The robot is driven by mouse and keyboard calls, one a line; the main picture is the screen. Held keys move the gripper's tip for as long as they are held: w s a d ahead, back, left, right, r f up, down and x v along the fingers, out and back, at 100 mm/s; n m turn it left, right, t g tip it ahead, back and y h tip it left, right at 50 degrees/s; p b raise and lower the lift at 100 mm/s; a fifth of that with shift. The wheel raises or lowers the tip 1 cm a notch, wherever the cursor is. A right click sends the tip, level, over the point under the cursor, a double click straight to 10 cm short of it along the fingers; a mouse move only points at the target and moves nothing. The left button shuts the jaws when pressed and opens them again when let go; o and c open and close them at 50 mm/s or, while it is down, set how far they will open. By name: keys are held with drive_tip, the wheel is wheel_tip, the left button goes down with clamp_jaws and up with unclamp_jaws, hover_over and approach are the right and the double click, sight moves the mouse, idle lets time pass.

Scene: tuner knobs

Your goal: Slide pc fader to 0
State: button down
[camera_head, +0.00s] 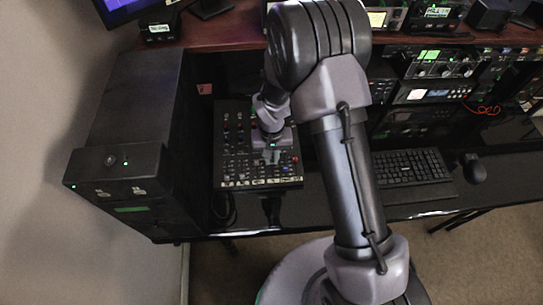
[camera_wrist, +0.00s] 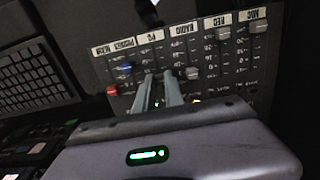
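The mixer panel (camera_wrist: 208,58) shows upside down in the wrist view, with labels for PC, radio, rec and mic along its top. The PC label (camera_wrist: 150,38) heads the column where my gripper (camera_wrist: 158,76) points. Its two grey fingers stand a narrow gap apart, with their tips at the PC track. I cannot make out the PC fader's cap; the fingers cover that spot. The radio fader (camera_wrist: 192,72) is just right of the fingers. In the head view, my gripper (camera_head: 271,156) is over the mixer panel (camera_head: 232,172), its tips at the middle of the panel.
A blue fader (camera_wrist: 124,68) and a red one (camera_wrist: 112,89) are left of the fingers. A white-capped fader (camera_wrist: 222,33) is to the right. A black keyboard (camera_head: 412,168) and mouse (camera_head: 474,168) lie right of my arm. A dark cabinet (camera_head: 135,120) stands at the left.

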drive_tip(key=c, duration=1.4)
unclamp_jaws()
drive_tip(key=shift+c, duration=0.2)
wheel_tip(320, 180, up, 18)
drive_tip(key=p, duration=0.5)
drive_tip(key=shift+f, duration=0.25)
wheel_tip(320, 180, up, 9)
drive_tip(key=m+t+b, duration=0.2)
drive_tip(key=b, duration=0.1)
hover_over(272, 161)
drive_tip(key=s+d, duration=0.3)
drive_tip(key=s, duration=0.1)
drive_tip(key=s+d+r+t+y+b, duration=0.1)
drive_tip(key=s+d+r, duration=0.1)
drive_tip(key=s+r, duration=0.25)
drive_tip(key=s+r+m+t+y+b, duration=0.1)
drive_tip(key=s+m+t+b, duration=0.1)
drive_tip(key=s, duration=0.9)
drive_tip(key=shift+s+d+r+t, duration=0.2)
drive_tip(key=shift+d+r+t, duration=0.05)
drive_tip(key=shift+d+t, duration=0.15)
